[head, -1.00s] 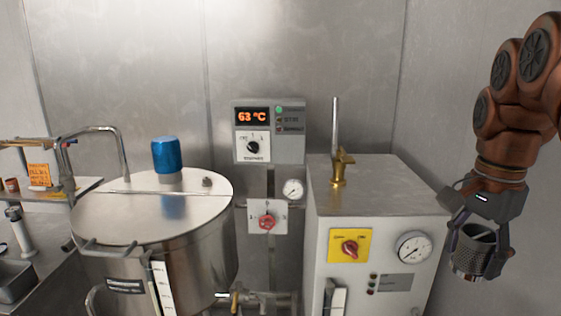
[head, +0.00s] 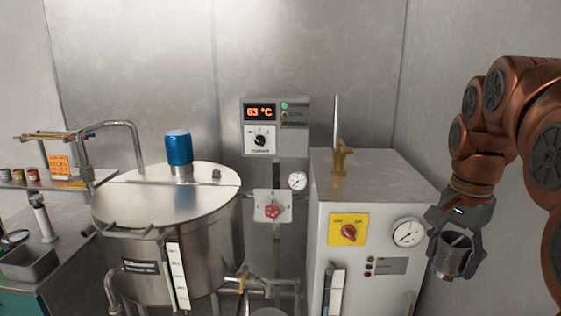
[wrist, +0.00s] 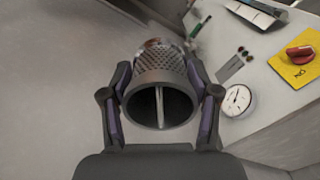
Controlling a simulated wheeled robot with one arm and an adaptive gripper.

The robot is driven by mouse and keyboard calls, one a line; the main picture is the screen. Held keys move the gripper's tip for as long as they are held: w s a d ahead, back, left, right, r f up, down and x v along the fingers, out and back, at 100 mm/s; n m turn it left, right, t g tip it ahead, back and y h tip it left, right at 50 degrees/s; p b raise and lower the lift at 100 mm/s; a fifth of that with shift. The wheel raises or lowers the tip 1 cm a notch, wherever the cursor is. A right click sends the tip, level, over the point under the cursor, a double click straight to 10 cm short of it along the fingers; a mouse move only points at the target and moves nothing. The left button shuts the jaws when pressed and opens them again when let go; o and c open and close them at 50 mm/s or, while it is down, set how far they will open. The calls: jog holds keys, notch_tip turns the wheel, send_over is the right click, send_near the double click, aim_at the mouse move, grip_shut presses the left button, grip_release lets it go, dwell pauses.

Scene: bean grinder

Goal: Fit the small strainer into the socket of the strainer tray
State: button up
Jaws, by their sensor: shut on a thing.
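The small strainer (head: 454,258) is a grey metal cup with perforated walls. My gripper (head: 457,250) is shut on it and holds it in the air at the right, beside the grey machine cabinet. In the wrist view the strainer (wrist: 160,78) sits between the two fingers, with its open round end facing the camera and a thin bar across the inside. The strainer tray and its socket cannot be made out in either view.
A grey cabinet (head: 375,190) with a gauge (head: 408,233) and a yellow switch plate (head: 348,229) stands left of my gripper. A large steel kettle (head: 168,205) with a blue cap (head: 178,148) stands further left. A counter with a sink (head: 30,262) is at far left.

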jog(key=w+a+f+n, duration=0.4)
jog(key=w+f, duration=0.1)
jog(key=f, duration=0.4)
jog(key=w+a+f+n, duration=0.4)
jog(key=w+a+f, duration=0.1)
jog(key=f, duration=0.5)
jog(key=w+a+f+n, duration=0.4)
jog(key=w+a+f, duration=0.1)
jog(key=f, duration=0.5)
jog(key=shift+w, duration=0.5)
